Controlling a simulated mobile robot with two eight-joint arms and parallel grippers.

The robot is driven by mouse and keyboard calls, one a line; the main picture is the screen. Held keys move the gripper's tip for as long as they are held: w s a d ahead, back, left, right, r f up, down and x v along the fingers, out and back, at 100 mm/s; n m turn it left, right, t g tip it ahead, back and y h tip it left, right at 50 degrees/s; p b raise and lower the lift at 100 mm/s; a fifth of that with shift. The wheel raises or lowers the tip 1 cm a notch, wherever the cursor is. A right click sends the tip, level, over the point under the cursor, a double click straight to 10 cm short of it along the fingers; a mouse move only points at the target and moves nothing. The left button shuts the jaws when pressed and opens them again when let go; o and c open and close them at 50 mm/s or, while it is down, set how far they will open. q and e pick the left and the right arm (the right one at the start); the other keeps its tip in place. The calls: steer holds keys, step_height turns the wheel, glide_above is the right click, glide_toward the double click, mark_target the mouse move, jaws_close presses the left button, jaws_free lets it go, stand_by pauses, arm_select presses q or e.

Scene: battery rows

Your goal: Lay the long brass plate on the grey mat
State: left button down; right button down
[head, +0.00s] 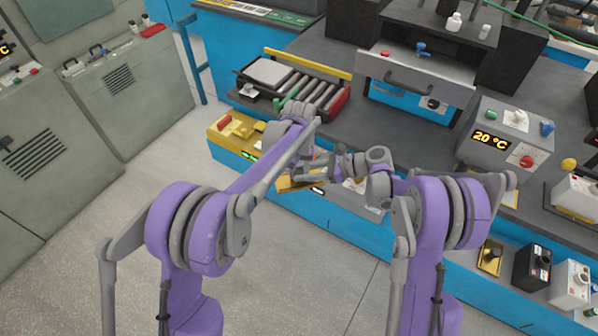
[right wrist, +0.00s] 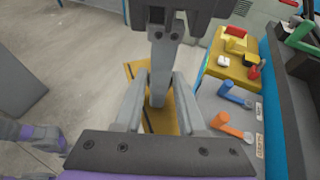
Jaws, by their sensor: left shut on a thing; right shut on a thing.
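The long brass plate (head: 289,185) shows below my grippers, in front of the blue bench. In the right wrist view the brass plate (right wrist: 136,70) lies beneath the fingers, over the pale floor, partly hidden by grey gripper parts. My left gripper (head: 308,172) is shut at the plate, its fingertips partly hidden by the arm. My right gripper (head: 337,167) is also shut at the plate, close to the left one; its fingers (right wrist: 158,103) show in the right wrist view. I cannot pick out the grey mat for certain.
A yellow tray (head: 214,133) with coloured pieces stands on the left. Blue and orange handled tools (right wrist: 229,124) lie on a pale surface beside the plate. A roller unit (head: 343,105) stands on the dark worktop behind. The floor in front is clear.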

steer(key=shift+a, duration=0.15)
steer(key=shift+c, duration=2.1)
jaws_free()
